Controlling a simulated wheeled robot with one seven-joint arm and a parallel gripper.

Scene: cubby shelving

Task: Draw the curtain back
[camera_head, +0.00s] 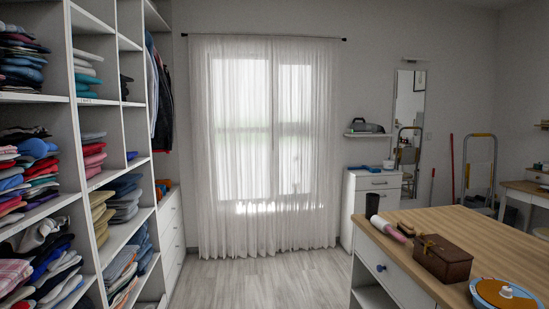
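A sheer white curtain (230,170) hangs from a dark rod (265,37) on the far wall. It is spread across the whole window (268,120) and reaches down almost to the floor. The window panes show faintly through the cloth. My gripper is not in view.
White cubby shelving (72,100) with folded clothes lines the left side. A wood-topped counter (440,235) with a brown box (443,258) stands at the front right. A white drawer cabinet (375,185) is right of the curtain. The wooden floor (255,280) between is clear.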

